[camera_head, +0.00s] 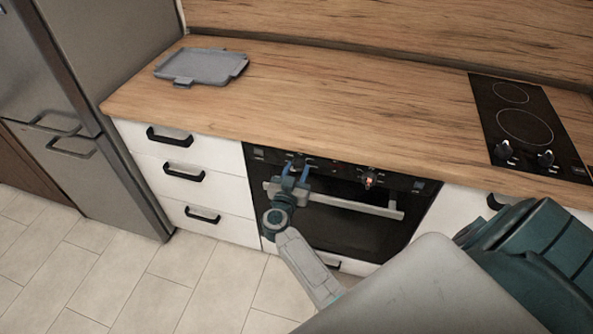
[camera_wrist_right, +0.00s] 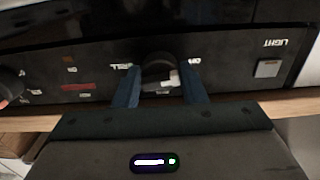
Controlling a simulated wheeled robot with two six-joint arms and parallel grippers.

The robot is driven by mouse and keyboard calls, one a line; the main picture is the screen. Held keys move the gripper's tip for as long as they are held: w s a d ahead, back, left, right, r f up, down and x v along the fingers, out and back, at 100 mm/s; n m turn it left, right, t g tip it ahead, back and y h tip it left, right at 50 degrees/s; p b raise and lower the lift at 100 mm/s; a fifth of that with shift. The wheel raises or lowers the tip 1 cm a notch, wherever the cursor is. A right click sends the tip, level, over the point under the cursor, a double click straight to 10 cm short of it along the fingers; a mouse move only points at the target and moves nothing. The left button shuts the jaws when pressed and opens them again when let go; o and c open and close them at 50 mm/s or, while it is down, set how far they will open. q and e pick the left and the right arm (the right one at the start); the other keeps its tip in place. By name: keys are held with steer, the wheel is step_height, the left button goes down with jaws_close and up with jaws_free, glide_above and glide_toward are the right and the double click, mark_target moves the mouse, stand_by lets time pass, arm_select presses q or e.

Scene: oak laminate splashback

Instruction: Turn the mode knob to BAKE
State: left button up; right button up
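The oven's black control panel (camera_head: 335,172) is under the counter edge. My right gripper (camera_head: 295,172) is at the panel's left knob, fingers pointing at the panel. In the right wrist view, which shows the panel upside down, the dark knob (camera_wrist_right: 158,66) is between the two blue fingers (camera_wrist_right: 160,88). It has a white mark low on its right side in that picture. I cannot tell whether the fingers press on it. Small labels flank it; one seems to read GRILL, and BAKE is not readable. My left gripper is out of view.
A second knob with red on it (camera_head: 369,179) is to the right on the panel. A LIGHT switch (camera_wrist_right: 268,68) is beside the first knob. The oven handle (camera_head: 345,203) runs just below the panel. A grey tray (camera_head: 205,66) and a hob (camera_head: 522,120) are on the counter.

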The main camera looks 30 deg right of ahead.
steer(key=c, duration=0.4)
